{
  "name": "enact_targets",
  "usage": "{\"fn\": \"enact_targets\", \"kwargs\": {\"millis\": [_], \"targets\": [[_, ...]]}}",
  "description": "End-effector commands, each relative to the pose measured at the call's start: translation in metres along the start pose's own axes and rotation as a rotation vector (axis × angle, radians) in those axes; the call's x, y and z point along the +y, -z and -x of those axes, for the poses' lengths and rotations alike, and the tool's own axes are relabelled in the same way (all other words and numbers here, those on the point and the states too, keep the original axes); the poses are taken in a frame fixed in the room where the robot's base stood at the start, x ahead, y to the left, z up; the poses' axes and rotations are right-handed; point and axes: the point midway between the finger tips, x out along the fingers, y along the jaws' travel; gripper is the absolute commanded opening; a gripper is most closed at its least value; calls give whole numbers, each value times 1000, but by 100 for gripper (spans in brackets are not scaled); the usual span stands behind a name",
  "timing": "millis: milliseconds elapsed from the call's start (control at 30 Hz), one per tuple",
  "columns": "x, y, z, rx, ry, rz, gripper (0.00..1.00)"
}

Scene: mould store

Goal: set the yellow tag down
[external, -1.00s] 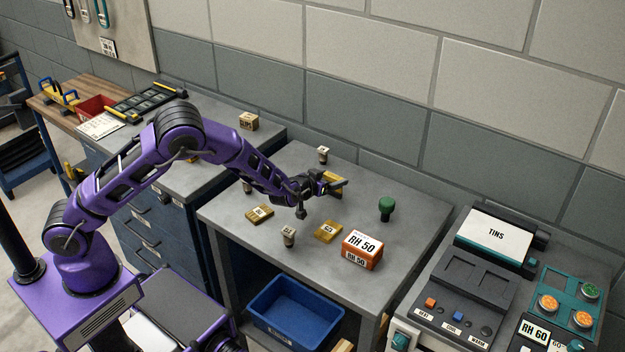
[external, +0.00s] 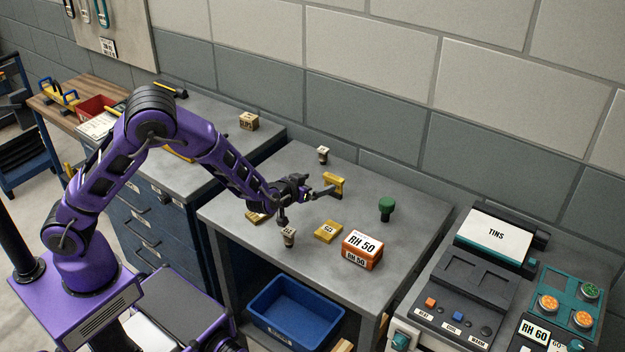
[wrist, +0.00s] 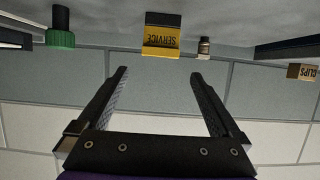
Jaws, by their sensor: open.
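The yellow tag (external: 333,184), marked SERVICE in the wrist view (wrist: 161,38), stands upright on the grey bench top. My gripper (external: 322,192) is just left of it in the external view. In the wrist view my gripper (wrist: 159,74) is open, with nothing between its fingers. The tag lies beyond the fingertips there, apart from both fingers. Its lower edge is hidden from the outside by the gripper's tip.
Two other yellow tags lie flat, one near the bench middle (external: 328,231), one partly behind my wrist (external: 256,217). A small stamp-like piece (external: 289,236), an orange RH 50 box (external: 362,250) and a green knob (external: 387,207) stand nearby. The bench's right side is clear.

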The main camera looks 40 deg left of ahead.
Motion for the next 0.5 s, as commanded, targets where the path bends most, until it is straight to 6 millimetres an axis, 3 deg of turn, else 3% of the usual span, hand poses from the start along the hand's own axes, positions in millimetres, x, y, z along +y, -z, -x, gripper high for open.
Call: {"fn": "enact_targets", "kwargs": {"millis": [200, 500], "targets": [[0, 0, 30, 0, -1, 1, 100], [0, 0, 35, -1, 1, 1, 100]]}}
